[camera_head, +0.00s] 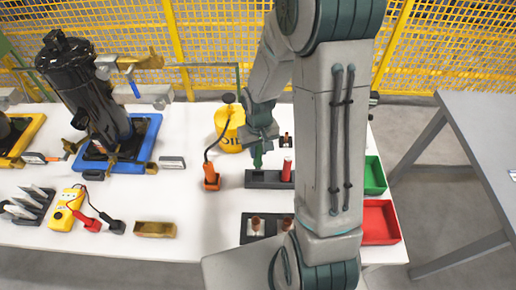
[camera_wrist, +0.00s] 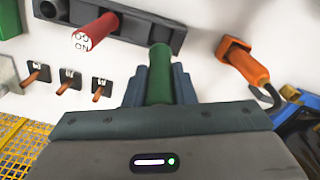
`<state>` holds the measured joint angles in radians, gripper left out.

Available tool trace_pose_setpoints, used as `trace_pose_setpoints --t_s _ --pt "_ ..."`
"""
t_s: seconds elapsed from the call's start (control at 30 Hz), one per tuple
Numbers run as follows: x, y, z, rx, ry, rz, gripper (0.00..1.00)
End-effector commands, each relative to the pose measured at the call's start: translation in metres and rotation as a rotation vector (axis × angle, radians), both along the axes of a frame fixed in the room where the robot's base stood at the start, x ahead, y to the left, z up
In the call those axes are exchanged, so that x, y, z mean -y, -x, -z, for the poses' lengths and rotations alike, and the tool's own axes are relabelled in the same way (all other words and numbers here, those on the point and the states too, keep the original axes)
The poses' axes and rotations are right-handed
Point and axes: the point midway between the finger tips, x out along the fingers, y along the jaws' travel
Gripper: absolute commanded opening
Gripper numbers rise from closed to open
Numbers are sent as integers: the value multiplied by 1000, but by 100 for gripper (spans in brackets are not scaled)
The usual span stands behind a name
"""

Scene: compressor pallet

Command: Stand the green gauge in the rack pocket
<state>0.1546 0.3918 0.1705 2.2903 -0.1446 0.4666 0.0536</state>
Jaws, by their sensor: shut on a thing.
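The green gauge (camera_head: 257,161) is held upright by my gripper (camera_head: 258,146) over the left end of the dark grey rack (camera_head: 258,180). In the wrist view the green gauge (camera_wrist: 160,75) stands between the two fingers of my gripper (camera_wrist: 159,88), which is shut on it. Its far end overlaps the rack (camera_wrist: 150,33) near one end; I cannot tell whether it is inside the pocket or just above it. A red gauge (camera_head: 287,170) stands in another pocket of the rack and also shows in the wrist view (camera_wrist: 96,32).
An orange tool with a cable (camera_head: 211,178) stands just left of the rack, and a yellow oil can (camera_head: 230,130) behind it. A dark tray with brown pegs (camera_head: 246,228) is in front. A green bin (camera_head: 375,175) and a red bin (camera_head: 380,222) are at the right.

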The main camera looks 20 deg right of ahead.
Motion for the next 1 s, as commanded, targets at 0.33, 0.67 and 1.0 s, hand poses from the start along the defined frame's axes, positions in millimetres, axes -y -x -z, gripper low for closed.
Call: trace_pose_setpoints --t_s 0.33,0.67,1.0 --pt "0 0 32 -1 0 -1 1" --pt "0 0 59 -1 0 -1 1" --pt "0 0 75 0 0 0 1"
